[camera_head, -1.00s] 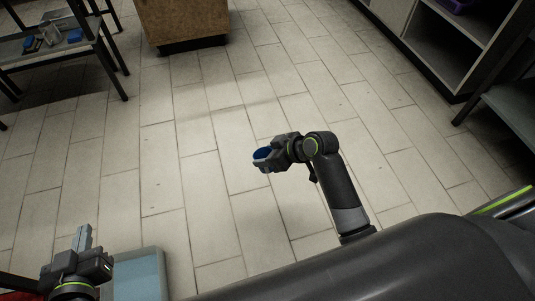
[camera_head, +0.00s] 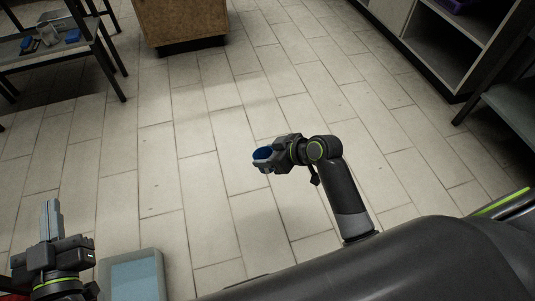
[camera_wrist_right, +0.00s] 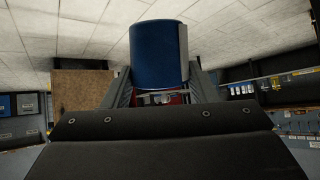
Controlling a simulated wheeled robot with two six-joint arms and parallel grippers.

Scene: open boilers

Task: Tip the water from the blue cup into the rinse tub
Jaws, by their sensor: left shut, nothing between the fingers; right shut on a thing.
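The blue cup (camera_head: 262,153) is held by my right gripper (camera_head: 268,162) above the open floor, near the middle of the head view. In the right wrist view the cup (camera_wrist_right: 158,54) sits between the two fingers, its rounded blue side facing me. Its contents are not visible. A grey-rimmed, light-blue tub (camera_head: 135,279), which looks like the rinse tub, is at the bottom left of the head view, partly cut off. My left gripper (camera_head: 51,219) is shut and empty, left of the tub. The cup is well to the right of and beyond the tub in the picture.
A dark-framed table (camera_head: 62,52) with small blue and grey items stands at the top left. A brown box-like cabinet (camera_head: 183,22) stands at the top. Open shelving (camera_head: 450,50) lines the upper right. The tiled floor between them is clear.

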